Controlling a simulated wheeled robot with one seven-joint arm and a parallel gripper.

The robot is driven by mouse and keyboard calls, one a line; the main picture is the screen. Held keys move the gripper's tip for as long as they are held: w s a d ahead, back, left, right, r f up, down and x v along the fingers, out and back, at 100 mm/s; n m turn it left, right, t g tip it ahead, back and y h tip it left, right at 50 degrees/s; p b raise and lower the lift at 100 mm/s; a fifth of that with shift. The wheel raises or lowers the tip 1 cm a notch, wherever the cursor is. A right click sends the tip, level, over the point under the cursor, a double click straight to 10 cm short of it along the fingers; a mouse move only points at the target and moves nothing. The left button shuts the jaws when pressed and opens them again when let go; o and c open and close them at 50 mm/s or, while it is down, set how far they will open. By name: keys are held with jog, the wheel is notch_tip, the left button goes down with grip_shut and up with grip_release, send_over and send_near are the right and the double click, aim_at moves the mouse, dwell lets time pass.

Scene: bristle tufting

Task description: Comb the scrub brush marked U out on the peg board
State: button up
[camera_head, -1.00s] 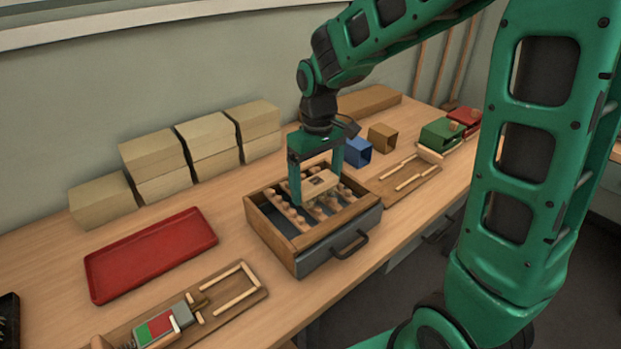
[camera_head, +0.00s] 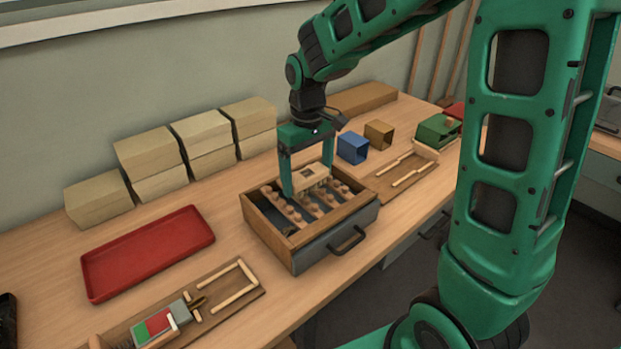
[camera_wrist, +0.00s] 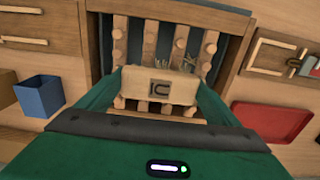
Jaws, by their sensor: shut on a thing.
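My gripper (camera_head: 308,190) is shut on a pale wooden brush block (camera_head: 311,177) and holds it by its ends over the peg board. The wrist view shows a dark U-like mark, seen turned, on the block's top (camera_wrist: 159,88). The peg board (camera_head: 328,204) has rows of rounded wooden pegs and sits inside an open wooden drawer box (camera_head: 259,221) with a grey front and handle. Pegs also show in the wrist view (camera_wrist: 180,47). The block covers some pegs, and I cannot tell whether its bristles touch them.
A red tray (camera_head: 148,252) lies to the left. Stacked tan blocks (camera_head: 160,165) stand behind. A blue box (camera_head: 352,147) and a brown box (camera_head: 379,134) stand right of the drawer box. Wooden fixtures lie at front left (camera_head: 235,290) and at right (camera_head: 400,180).

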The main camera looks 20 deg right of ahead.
jog(key=shift+w+a, duration=0.65)
jog(key=shift+w, duration=1.35)
jog(key=shift+s+d+f, duration=0.1)
jog(key=shift+s+d, duration=0.3)
jog(key=shift+s, duration=0.9)
jog(key=shift+s+d, duration=0.45)
jog(key=shift+s, duration=0.8)
jog(key=shift+s+d+f, duration=0.1)
jog(key=shift+s+d, duration=0.3)
jog(key=shift+s, duration=0.9)
jog(key=shift+w+a+r, duration=0.1)
jog(key=shift+w+a, duration=0.15)
jog(key=shift+w, duration=0.45)
jog(key=shift+w+a, duration=0.2)
jog(key=shift+w, duration=0.45)
jog(key=shift+w+a+r, duration=0.1)
jog(key=shift+w+a, duration=0.15)
jog(key=shift+w, duration=0.45)
jog(key=shift+s+d+f, duration=0.1)
jog(key=shift+s, duration=0.05)
